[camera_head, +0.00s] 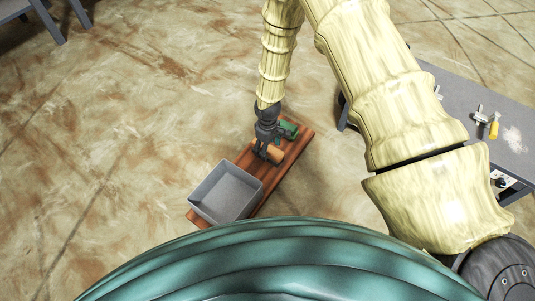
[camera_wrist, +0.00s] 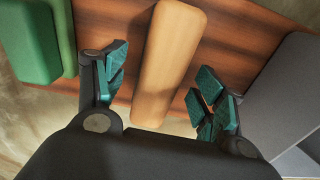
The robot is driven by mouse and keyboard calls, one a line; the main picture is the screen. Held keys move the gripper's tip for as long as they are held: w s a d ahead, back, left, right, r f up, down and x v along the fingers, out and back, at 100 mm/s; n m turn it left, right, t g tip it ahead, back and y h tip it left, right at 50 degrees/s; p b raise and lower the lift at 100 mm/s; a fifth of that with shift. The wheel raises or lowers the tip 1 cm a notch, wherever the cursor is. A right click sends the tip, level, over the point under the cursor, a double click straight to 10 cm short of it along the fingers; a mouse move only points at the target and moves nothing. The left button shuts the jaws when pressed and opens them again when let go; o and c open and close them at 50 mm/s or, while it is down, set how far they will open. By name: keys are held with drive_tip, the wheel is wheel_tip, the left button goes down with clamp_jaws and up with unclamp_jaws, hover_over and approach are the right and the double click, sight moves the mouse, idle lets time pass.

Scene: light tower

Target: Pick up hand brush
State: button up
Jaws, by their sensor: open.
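A wooden, tan block-shaped item (camera_wrist: 168,60), perhaps the hand brush, lies on a reddish-brown wooden board. It also shows in the head view (camera_head: 274,154), just under my gripper. My gripper (camera_head: 265,151) is open, and in the wrist view its two teal-padded fingers (camera_wrist: 160,95) stand on either side of the tan item, with gaps on both sides. Any bristles are hidden. A green item (camera_wrist: 36,40) lies left of the fingers; in the head view it is behind my gripper (camera_head: 288,130).
The wooden board (camera_head: 299,152) also carries a grey open bin (camera_head: 226,192) close to the tan item. The bin shows at right in the wrist view (camera_wrist: 285,85). A grey table (camera_head: 460,98) with small tools stands at right. Stained floor lies open to the left.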

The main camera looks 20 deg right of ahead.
wheel_tip(320, 180, down, 3)
drive_tip(key=shift+r+b, duration=0.2)
drive_tip(key=shift+b, duration=0.35)
drive_tip(key=c, duration=1.2)
drive_tip(key=shift+r, duration=0.15)
wheel_tip(320, 180, up, 10)
drive_tip(key=p, duration=0.5)
drive_tip(key=shift+p, duration=0.4)
